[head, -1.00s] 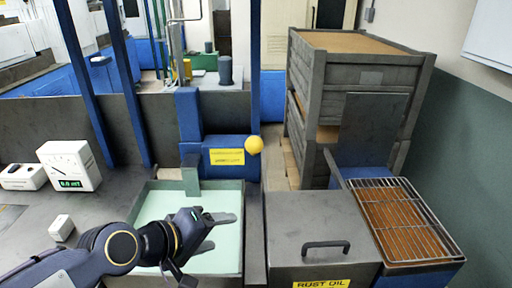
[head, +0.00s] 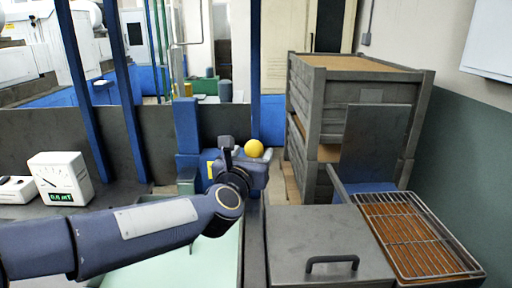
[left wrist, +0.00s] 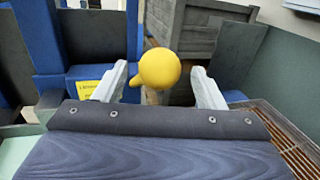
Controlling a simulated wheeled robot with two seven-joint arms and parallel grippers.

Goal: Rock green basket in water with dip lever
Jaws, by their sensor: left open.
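The dip lever's yellow ball knob (head: 254,148) stands in front of the blue post. My left gripper (head: 252,164) is open right at the knob in the head view. In the left wrist view the knob (left wrist: 159,67) sits between the two spread fingers (left wrist: 162,86), with gaps showing on both sides. The tank of pale green water (head: 200,262) is below my left arm, which hides part of it. I cannot make out the green basket as a separate thing. My right gripper is not in view.
A grey lidded box (head: 318,230) with a handle stands right of the tank. A wire rack (head: 415,232) lies beyond it on the right. Stacked grey crates (head: 355,110) stand behind. A white dial meter (head: 62,180) sits at the left.

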